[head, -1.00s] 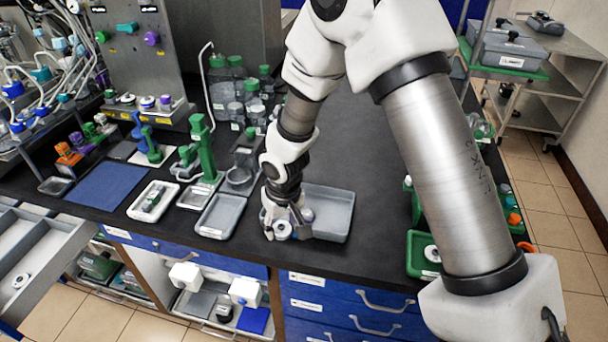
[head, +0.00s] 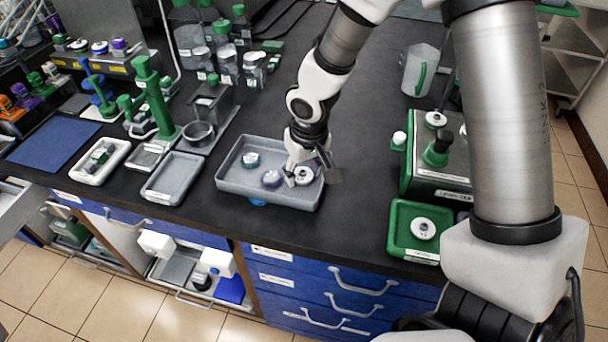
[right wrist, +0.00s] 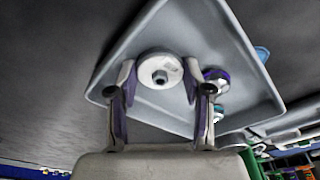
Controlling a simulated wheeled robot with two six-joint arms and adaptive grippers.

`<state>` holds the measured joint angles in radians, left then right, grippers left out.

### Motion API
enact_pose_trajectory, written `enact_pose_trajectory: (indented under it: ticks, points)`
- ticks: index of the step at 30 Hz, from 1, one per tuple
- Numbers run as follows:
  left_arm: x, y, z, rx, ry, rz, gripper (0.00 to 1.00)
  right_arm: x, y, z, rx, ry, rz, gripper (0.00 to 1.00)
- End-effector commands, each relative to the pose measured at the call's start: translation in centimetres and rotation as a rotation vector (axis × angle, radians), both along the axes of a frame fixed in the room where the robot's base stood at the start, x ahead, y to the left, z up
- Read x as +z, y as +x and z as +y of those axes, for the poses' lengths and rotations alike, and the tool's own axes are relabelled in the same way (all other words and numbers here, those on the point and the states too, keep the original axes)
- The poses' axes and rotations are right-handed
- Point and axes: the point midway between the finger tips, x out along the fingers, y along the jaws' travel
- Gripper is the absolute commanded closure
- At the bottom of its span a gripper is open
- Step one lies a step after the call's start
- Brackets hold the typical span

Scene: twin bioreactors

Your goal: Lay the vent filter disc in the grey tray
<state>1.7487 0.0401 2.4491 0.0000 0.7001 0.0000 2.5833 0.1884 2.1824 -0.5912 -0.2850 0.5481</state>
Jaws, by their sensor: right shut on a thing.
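The grey tray (head: 232,184) lies on the black bench near its front edge; it also fills much of the right wrist view (right wrist: 215,40). My right gripper (head: 304,167) is over the tray's right end, shut on the vent filter disc (head: 303,177). In the right wrist view the disc (right wrist: 160,70) is white and round with a central nozzle, between both fingers. I cannot tell whether it touches the tray floor. A disc with a teal part (head: 250,160) and a purple-rimmed one (head: 271,178) lie in the tray. My left gripper is not in view.
A smaller grey tray (head: 172,180) and a white tray (head: 84,175) lie to the left. A green stand (head: 155,100) and bottles (head: 228,68) stand behind. A green tray (head: 400,232) with a white disc is at the right.

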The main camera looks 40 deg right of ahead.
Motion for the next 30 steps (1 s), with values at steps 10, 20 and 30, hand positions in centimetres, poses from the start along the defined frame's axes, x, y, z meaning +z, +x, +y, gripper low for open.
enact_pose_trajectory:
  ticks: [10,20,30]
  points:
    - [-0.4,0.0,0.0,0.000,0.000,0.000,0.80,-0.4,0.0,0.0,0.000,0.000,0.002,0.74]
    - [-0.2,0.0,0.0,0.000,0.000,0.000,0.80,-0.3,0.0,0.0,0.000,0.000,0.002,0.40]
    - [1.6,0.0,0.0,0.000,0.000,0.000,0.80,4.6,-0.5,0.1,-0.001,0.000,-0.004,0.40]
